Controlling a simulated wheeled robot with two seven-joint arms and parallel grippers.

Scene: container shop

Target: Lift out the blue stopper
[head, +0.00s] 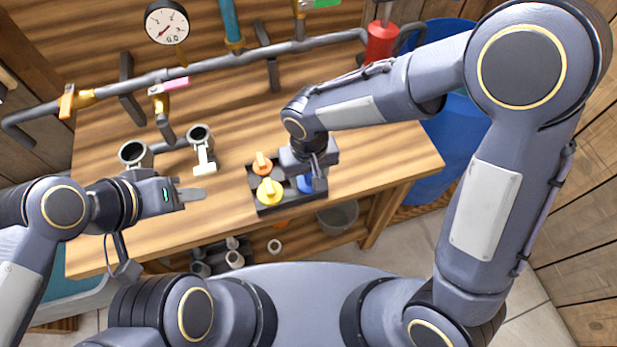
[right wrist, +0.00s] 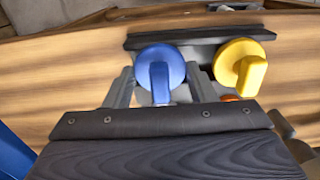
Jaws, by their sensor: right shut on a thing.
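The blue stopper (head: 306,184) sits in the dark rack (head: 283,205) on the wooden bench, largely hidden by my right gripper in the head view. In the right wrist view the blue stopper (right wrist: 160,72) has a round top and an upright grip tab. My right gripper (head: 312,182) is shut on the blue stopper, a finger on each side of the tab. A yellow stopper (head: 269,191) and an orange stopper (head: 262,163) stand beside it in the same rack. My left gripper (head: 190,195) is over the bench to the left, away from the rack; its jaw opening is unclear.
Two grey pipe cups (head: 200,135) stand at the back left of the bench. A pipe run with a gauge (head: 166,22) and valves crosses behind. A blue barrel (head: 455,130) stands to the right, and a grey bucket (head: 339,217) sits below the front edge.

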